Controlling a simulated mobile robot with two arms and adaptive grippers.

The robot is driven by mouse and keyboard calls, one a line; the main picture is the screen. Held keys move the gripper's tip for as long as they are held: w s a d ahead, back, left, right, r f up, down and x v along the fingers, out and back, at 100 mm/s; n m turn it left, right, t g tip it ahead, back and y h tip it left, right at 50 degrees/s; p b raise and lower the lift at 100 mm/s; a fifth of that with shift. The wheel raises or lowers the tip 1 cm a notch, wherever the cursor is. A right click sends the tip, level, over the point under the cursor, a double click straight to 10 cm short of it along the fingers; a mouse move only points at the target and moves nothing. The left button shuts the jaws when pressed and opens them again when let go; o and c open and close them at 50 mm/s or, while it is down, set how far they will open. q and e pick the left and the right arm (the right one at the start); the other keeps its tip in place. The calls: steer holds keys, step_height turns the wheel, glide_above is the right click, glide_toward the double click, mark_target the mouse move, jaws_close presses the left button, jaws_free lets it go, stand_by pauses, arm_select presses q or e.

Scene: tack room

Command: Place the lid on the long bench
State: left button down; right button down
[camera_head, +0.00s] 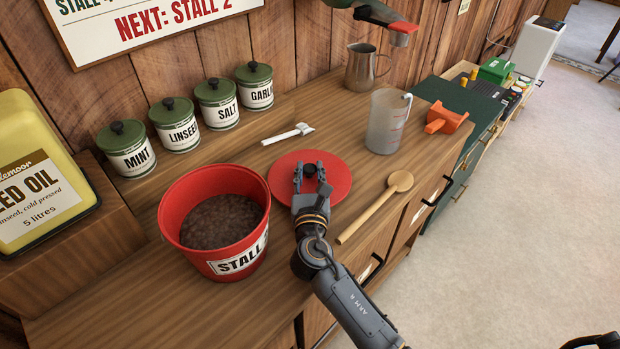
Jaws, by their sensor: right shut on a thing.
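The lid (337,178) is a flat red disc with a black knob. It lies level at the wooden long bench (255,310), right of a red bucket; I cannot tell whether it touches the wood or is just above it. My right gripper (310,171) comes from the front and is shut on the lid's knob, with one finger on each side. It covers the lid's near edge. My left gripper is not in view.
The red STALL bucket (230,254) holds dark feed. Green-lidded tins (173,126) and a metal pitcher (363,69) stand along the wall.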

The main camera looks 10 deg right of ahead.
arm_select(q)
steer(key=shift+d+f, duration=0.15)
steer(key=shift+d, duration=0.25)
arm_select(e)
steer(key=shift+d+f, duration=0.1)
steer(key=shift+f, duration=0.5)
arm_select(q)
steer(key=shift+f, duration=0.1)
arm_select(e)
steer(key=c, duration=1)
jaws_free()
steer(key=shift+f, duration=0.1)
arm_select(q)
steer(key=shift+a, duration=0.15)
arm_select(e)
steer(key=s, duration=0.4)
steer(key=s+a, duration=0.1)
steer(key=s, duration=0.3)
steer(key=s+a+b, duration=0.1)
steer(key=s, duration=0.3)
steer(key=shift+a, duration=0.25)
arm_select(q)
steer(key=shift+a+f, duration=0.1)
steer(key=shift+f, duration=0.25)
arm_select(e)
steer(key=shift+w, duration=0.1)
